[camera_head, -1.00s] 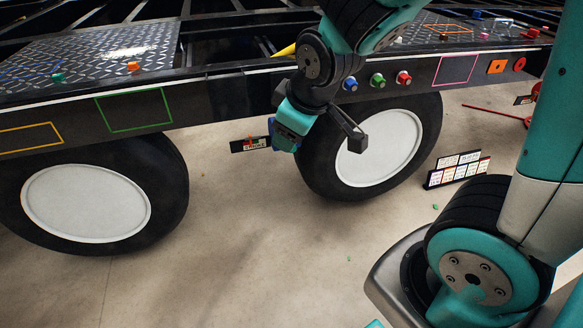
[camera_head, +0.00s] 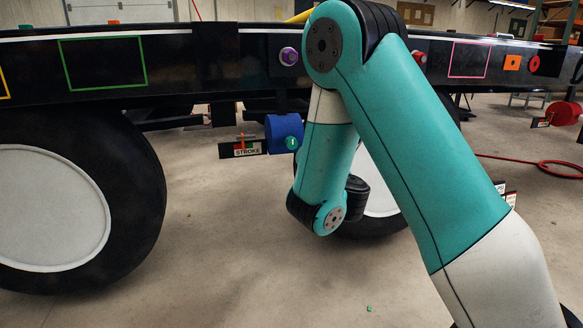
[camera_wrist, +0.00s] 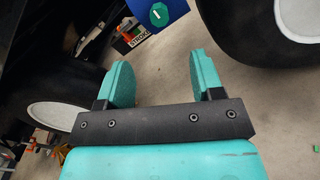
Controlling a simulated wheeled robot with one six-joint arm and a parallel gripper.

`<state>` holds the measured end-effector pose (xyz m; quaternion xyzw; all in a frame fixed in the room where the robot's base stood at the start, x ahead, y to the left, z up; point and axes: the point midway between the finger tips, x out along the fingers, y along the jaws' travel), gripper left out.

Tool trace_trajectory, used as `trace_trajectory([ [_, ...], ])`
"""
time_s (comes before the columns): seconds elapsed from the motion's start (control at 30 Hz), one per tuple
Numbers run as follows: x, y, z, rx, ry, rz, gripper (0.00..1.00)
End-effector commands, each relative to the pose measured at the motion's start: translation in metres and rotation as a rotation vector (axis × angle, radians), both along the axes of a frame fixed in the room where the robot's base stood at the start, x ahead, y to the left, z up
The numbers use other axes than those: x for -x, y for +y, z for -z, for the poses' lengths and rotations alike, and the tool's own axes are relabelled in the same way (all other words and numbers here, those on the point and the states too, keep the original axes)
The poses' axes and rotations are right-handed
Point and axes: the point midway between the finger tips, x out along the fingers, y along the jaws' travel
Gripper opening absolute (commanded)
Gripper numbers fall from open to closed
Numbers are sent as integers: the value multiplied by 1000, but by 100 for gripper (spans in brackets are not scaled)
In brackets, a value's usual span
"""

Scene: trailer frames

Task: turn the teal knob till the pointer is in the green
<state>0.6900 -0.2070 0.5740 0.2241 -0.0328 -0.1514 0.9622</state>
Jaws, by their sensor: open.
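The teal knob (camera_head: 292,144) is a small round disc with a white mark on the end of a blue cylinder (camera_head: 283,132) under the trailer frame. Left of it hangs the STROKE gauge plate (camera_head: 243,149) with an orange-red pointer (camera_head: 242,141); I cannot tell for certain which colour band the pointer is on. In the wrist view the knob (camera_wrist: 158,14) is at the top, ahead of my open, empty gripper (camera_wrist: 158,75), and apart from its fingers. The gauge plate (camera_wrist: 131,40) shows just left of the knob. My gripper is hidden in the head view.
Large black tyres with white hubs stand at the left (camera_head: 45,205) and behind my arm. The black frame rail (camera_head: 190,70) runs above the knob, with a purple knob (camera_head: 289,56) on it. A red hose (camera_head: 530,165) lies at right. The floor between the tyres is mostly clear.

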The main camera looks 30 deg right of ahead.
Motion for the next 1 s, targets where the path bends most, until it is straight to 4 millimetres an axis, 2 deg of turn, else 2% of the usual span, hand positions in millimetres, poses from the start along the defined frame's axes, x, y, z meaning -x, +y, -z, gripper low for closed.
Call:
trace_trajectory([
  [0.03, -1, 2, 10, 30, 8, -14, 61],
  [0.07, -2, 3, 11, 45, 10, -22, 61],
  [0.27, -13, 1, 5, 68, 17, -33, 61],
  [0.6, -51, -10, 2, 64, 17, -31, 61],
  [1.0, -83, -20, 2, 64, 17, -31, 61],
])
